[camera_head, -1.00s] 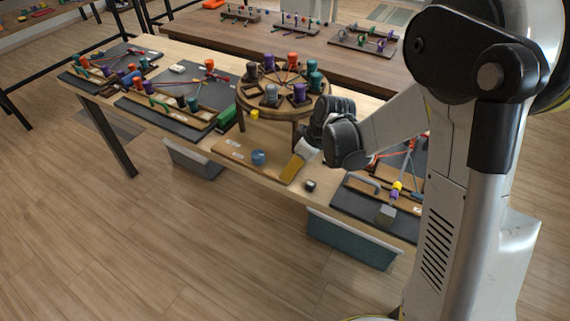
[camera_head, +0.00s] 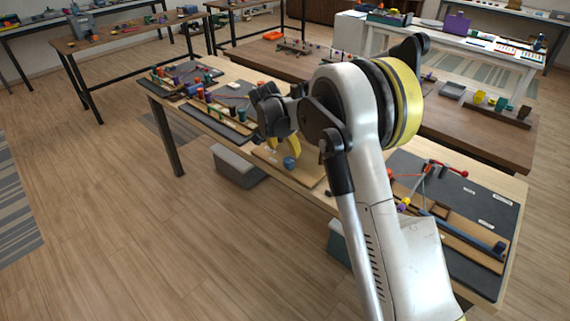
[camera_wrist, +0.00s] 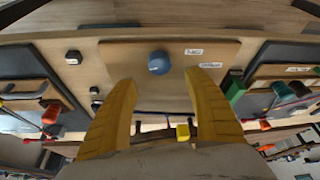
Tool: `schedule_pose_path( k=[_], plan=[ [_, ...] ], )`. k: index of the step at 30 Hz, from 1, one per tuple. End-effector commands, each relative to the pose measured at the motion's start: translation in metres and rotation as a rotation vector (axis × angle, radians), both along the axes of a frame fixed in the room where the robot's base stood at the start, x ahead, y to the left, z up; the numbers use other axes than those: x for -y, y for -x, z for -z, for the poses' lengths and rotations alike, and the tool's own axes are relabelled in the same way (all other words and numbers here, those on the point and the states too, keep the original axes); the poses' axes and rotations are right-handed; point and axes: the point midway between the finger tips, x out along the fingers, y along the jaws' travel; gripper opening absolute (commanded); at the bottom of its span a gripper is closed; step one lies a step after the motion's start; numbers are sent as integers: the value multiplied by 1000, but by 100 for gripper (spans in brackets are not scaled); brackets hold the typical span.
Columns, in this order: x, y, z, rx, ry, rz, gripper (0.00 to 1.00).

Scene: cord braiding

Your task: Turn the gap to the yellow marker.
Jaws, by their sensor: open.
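My gripper (camera_head: 283,147) is over the middle of the near table with its yellow fingers pointing down. In the wrist view the two fingers of my gripper (camera_wrist: 161,80) are spread wide with nothing between the tips. The small yellow marker (camera_wrist: 183,132) shows between the fingers in the wrist view, beside a dark brown curved piece. In the head view my arm hides the round braiding stand and the yellow marker. The gap on the stand cannot be made out.
A green block (camera_wrist: 234,87) is beside the board. Dark knobs (camera_wrist: 74,57) are on the other side. Mats with cords and pegs (camera_head: 460,200) lie along the table; a grey bin (camera_head: 238,168) is below.

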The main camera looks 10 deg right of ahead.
Motion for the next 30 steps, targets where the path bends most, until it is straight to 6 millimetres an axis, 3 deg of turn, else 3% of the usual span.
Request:
schedule_pose_path(
  k=[1, 6, 12, 24, 29, 30],
  plan=[
    [3, -3, 14, 0, 0, 1, 60],
    [11, -13, 46, 0, -2, 1, 60],
    [19, -21, 71, 0, -1, -1, 60],
    [21, -23, 77, -1, -1, -2, 60],
    [21, -23, 76, -1, -1, -2, 13],
    [21, -23, 76, -1, -1, -2, 7]
  ],
)
